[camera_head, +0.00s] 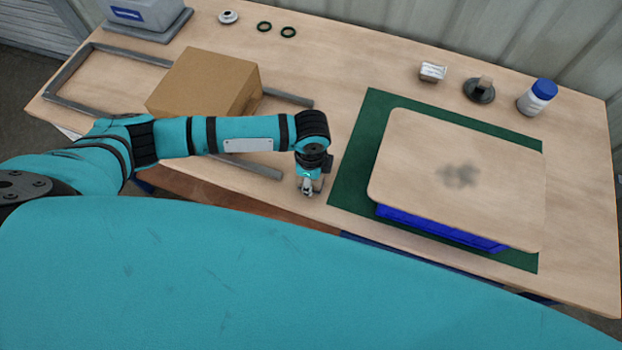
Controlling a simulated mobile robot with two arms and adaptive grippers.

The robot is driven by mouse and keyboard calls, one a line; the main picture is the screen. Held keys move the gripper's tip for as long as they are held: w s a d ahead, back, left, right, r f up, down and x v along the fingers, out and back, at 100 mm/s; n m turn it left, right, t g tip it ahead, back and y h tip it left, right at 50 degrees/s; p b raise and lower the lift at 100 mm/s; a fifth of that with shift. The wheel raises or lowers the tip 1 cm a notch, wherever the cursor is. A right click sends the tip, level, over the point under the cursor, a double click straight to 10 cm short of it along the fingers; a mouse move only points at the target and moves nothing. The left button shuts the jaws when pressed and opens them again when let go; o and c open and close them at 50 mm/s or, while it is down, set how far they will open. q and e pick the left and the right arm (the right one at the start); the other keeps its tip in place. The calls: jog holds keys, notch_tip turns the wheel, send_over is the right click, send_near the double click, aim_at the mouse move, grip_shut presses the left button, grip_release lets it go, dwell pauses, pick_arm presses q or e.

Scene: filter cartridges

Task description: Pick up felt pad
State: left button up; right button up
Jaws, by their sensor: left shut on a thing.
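A dark round disc with a small block-like grip on top (480,90) sits at the back right of the table; it looks like the felt pad, though I cannot be sure. My left gripper (307,190) points down near the table's front edge, left of the green mat. It is far from the disc and apart from it. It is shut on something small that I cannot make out. My right gripper is not in view.
A tan board (455,220) with a dark smudge lies over a blue tray (440,231) on the green mat (352,185). A cardboard box (205,85) stands within a grey frame (75,63). A white bottle (534,101) and small packet (432,72) flank the disc.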

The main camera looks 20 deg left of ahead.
pick_arm(q)
jog(key=shift+c, duration=1.1)
jog(key=shift+r, duration=0.15)
jog(key=shift+r+b, duration=0.3)
jog(key=shift+r, duration=0.35)
jog(key=shift+s+r+b, duration=0.15)
jog(key=shift+s+r, duration=0.05)
jog(key=shift+r, duration=0.25)
jog(key=shift+s+r+b, duration=0.15)
jog(key=shift+s+r, duration=0.05)
jog(key=shift+r, duration=0.25)
jog(key=s+r+b, duration=0.1)
jog(key=s+b, duration=0.1)
jog(key=s, duration=1.3)
jog(key=shift+s+r, duration=0.15)
jog(key=shift+r, duration=0.2)
jog(key=shift+a, duration=0.1)
